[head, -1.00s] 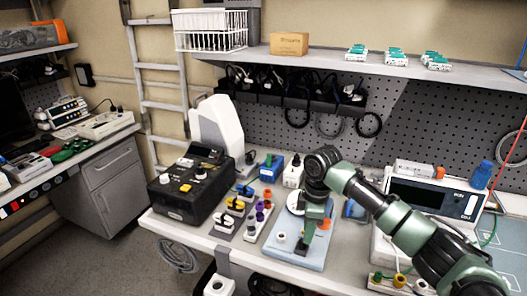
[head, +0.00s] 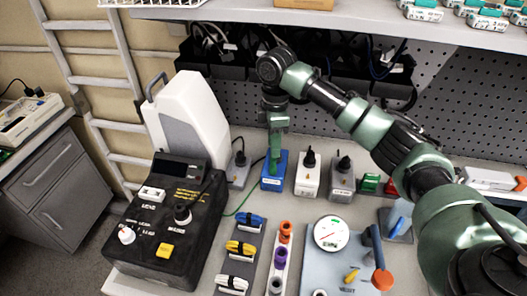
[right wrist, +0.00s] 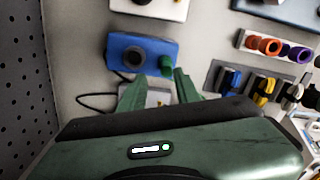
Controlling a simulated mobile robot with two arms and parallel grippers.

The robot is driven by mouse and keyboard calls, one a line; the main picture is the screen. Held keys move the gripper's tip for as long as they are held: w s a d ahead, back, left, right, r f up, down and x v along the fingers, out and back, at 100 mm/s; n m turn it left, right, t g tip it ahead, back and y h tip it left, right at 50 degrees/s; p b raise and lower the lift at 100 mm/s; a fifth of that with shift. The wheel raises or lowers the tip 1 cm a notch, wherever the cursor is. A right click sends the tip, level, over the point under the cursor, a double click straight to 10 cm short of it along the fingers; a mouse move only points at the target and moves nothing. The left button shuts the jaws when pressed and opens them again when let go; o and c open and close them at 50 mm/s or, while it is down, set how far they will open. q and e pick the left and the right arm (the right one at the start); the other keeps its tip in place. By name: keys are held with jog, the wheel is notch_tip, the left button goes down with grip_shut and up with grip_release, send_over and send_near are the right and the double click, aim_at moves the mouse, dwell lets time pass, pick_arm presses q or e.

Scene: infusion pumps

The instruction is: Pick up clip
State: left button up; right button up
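Several clips sit in a row on a grey holder: a blue clip (head: 248,219), a yellow clip (head: 240,248) and a white clip (head: 233,283). In the right wrist view the blue clip (right wrist: 231,79) and yellow clip (right wrist: 265,90) lie right of the fingers. My right gripper (head: 272,165) points down at the blue box (head: 274,183), behind the clip row and apart from it. In the right wrist view its fingers (right wrist: 159,93) are spread with a gap, beside the blue box's green knob (right wrist: 166,66). Contact cannot be told. My left gripper is not in view.
A black box with knobs (head: 160,235) stands left of the clips, with a white device (head: 190,120) behind it. Right of the clips are an orange-and-purple connector strip (head: 280,257) and a pale blue board with a gauge (head: 345,260). White (head: 308,178) and grey (head: 342,181) boxes stand behind.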

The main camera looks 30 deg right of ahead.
aim_at(273, 167)
jog(key=shift+s+f, duration=0.15)
jog(key=shift+f, duration=0.35)
jog(key=shift+s+a+f+p, duration=0.1)
jog(key=shift+s+f+p, duration=0.2)
jog(key=shift+f+p, duration=0.25)
jog(key=shift+s+a+f+p, duration=0.1)
jog(key=shift+s+f+p, duration=0.2)
jog(key=shift+f, duration=0.35)
jog(key=f, duration=0.1)
jog(key=f+p, duration=0.1)
jog(key=f, duration=0.1)
jog(key=shift+w+f, duration=0.3)
jog(key=shift+w, duration=0.05)
jog(key=shift+f, duration=0.2)
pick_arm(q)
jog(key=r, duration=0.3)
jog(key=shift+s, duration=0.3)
pick_arm(e)
grip_shut()
